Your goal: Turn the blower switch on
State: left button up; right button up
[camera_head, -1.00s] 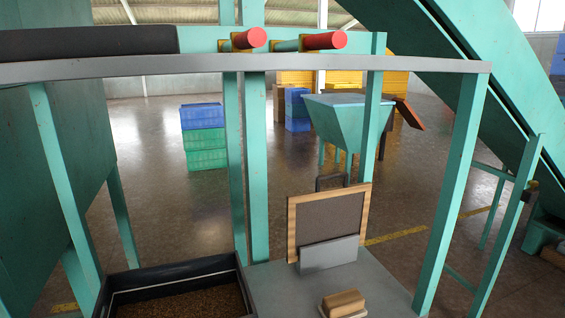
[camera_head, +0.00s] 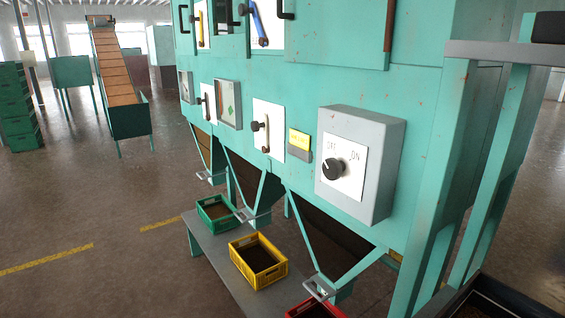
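The blower switch is a black rotary knob (camera_head: 333,169) on a white plate marked OFF and ON. The plate is on the front of a grey box (camera_head: 385,165) fixed to the teal machine (camera_head: 430,90), right of the picture's middle. The knob's light pointer mark seems to face up and left, on the OFF side, but it is small. Neither of my grippers shows in the head view.
Below the machine, a bench (camera_head: 213,256) holds a green crate (camera_head: 216,211) and a yellow crate (camera_head: 258,262); a red crate (camera_head: 315,308) shows at the bottom edge. A teal post (camera_head: 490,170) stands right of the box. The floor at left is open.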

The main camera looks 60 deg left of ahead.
aim_at(332, 168)
jog(key=u, duration=1.45)
